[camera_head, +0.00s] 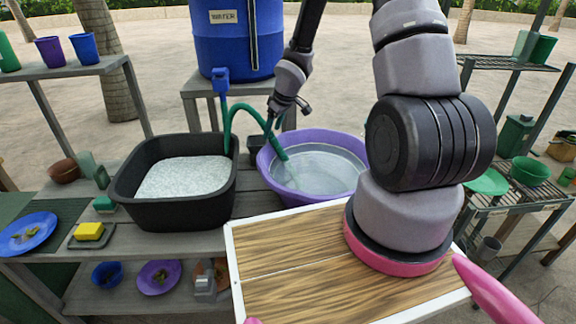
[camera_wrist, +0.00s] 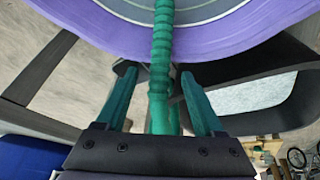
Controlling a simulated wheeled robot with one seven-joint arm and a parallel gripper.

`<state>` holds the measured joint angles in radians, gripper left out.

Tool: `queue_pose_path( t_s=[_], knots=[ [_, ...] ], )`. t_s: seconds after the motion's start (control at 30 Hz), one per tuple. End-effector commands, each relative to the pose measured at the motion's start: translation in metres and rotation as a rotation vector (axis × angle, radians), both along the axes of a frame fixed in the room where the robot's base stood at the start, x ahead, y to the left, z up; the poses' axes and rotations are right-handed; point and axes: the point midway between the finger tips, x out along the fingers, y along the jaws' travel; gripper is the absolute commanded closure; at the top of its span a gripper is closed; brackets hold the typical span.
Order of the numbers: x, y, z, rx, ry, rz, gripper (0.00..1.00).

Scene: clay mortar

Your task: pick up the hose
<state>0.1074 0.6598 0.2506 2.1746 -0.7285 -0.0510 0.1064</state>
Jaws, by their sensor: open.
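The green ribbed hose (camera_head: 240,108) runs from the blue tap on the water barrel, arches over, and its end hangs down into the purple basin (camera_head: 268,178). My gripper (camera_head: 279,115) is above the back rim of that basin, at the hose. In the wrist view, the hose (camera_wrist: 162,50) runs lengthwise between the two spread fingers of my gripper (camera_wrist: 153,75). The fingers stand on either side of it, with the jaws open. Whether a finger touches the hose is hard to tell.
A black tub (camera_head: 125,190) of pale granular-looking content stands left of the basin. The blue water barrel (camera_head: 230,45) stands behind on a stand. A small dark pot (camera_head: 257,144) sits between tub and basin. A yellow sponge (camera_head: 89,231) lies at left.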

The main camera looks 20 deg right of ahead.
Motion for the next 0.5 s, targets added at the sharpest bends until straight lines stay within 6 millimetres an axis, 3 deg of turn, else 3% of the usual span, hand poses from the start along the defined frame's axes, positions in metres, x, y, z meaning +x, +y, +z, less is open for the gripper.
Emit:
queue_pose_path(
  t_s=[0.2, 0.47, 0.5],
  knots=[
    [0.008, 0.005, -0.030, 0.000, 0.003, 0.002, 0.30],
    [0.010, 0.006, -0.033, 0.000, 0.000, 0.000, 0.30],
    [0.010, 0.006, -0.033, 0.000, 0.000, 0.000, 0.34]
  ],
)
